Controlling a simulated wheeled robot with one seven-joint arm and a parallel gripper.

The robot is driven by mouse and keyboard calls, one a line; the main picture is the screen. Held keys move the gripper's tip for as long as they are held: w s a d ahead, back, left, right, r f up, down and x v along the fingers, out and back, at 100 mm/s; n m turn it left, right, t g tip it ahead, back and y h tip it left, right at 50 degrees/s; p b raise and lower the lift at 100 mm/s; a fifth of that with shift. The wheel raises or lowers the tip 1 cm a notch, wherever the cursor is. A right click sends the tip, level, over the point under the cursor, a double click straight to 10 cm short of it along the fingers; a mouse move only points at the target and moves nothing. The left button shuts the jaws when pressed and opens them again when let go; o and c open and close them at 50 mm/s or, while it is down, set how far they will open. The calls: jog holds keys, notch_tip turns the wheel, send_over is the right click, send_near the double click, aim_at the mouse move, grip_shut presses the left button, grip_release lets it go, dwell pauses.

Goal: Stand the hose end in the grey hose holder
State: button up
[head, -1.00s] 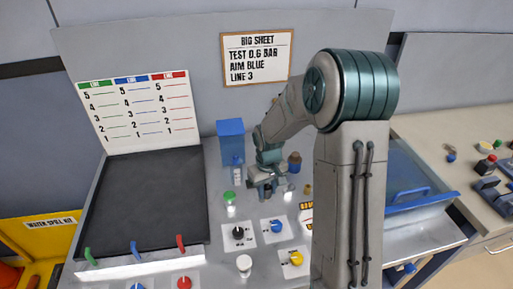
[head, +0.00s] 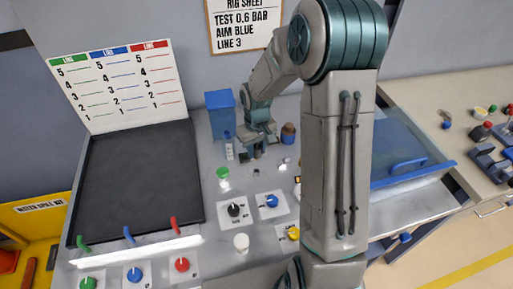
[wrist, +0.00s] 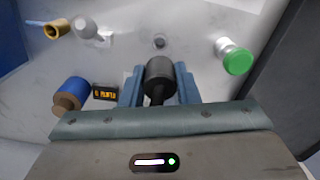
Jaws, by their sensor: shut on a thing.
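My gripper (wrist: 160,90) has its two blue fingers closed on a dark grey cylinder, which looks like the hose end (wrist: 159,74). A thinner black part runs from it back toward the palm. In the head view my gripper (head: 257,150) is over the back of the bench, just right of a small labelled bottle. The held piece is tiny there. A small round grey fitting (wrist: 158,42) lies ahead of the fingers in the wrist view. I cannot tell whether it is the grey hose holder. The rest of the hose is not clearly visible.
A green-capped jar (wrist: 236,60) stands to the right, and a blue and brown bottle (wrist: 70,93) to the left in the wrist view. A blue box (head: 220,113) stands behind. Several knobs, including a black one (head: 235,210), occupy the bench front. A dark panel (head: 140,180) lies left.

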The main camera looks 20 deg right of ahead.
aim_at(257, 159)
jog(key=shift+f+b, duration=1.95)
jog(key=shift+f, duration=0.65)
jog(key=shift+f+b, duration=0.2)
jog(key=shift+b, duration=0.2)
jog(key=shift+f+b, duration=0.3)
jog(key=shift+f+b, duration=0.9)
jog(key=shift+f, duration=0.15)
jog(key=o, duration=0.9)
notch_tip(257, 159, up, 14)
jog(key=shift+f+b, duration=0.1)
jog(key=shift+b, duration=0.55)
